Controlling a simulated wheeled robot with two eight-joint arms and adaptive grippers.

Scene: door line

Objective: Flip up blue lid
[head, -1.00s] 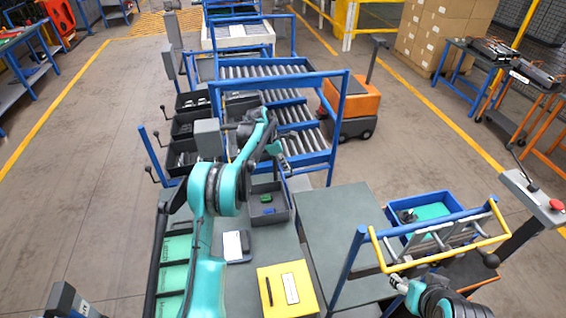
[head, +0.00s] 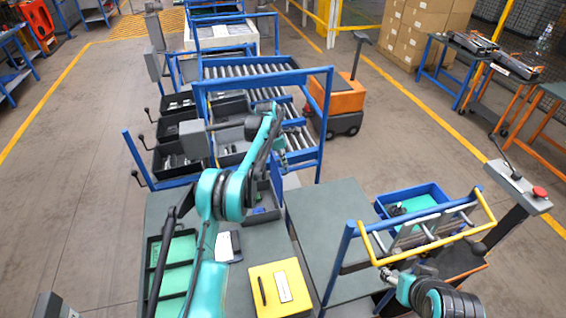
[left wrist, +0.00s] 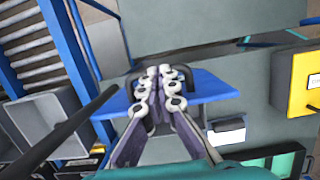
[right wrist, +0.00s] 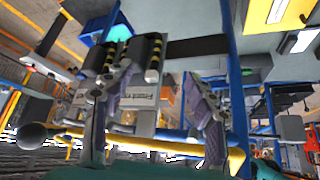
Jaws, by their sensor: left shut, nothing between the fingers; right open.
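A flat blue panel (left wrist: 215,88), which looks like the blue lid, lies below and around my left gripper in the left wrist view. My left gripper (left wrist: 160,76) is shut and empty, its fingertips together over the panel. I cannot tell whether they touch it. In the head view my left gripper (head: 281,158) is beyond the bench, near the grey bin (head: 276,190); my arm hides much of that bin, and I cannot make out the panel there. My right gripper (right wrist: 160,95) is open, with its fingers wide apart near a yellow bar (right wrist: 175,136).
A roller conveyor (head: 250,90) in a blue frame stands beyond. Black bins (head: 180,130) are at left. A blue crate (head: 430,195) sits behind the yellow-handled frame at right.

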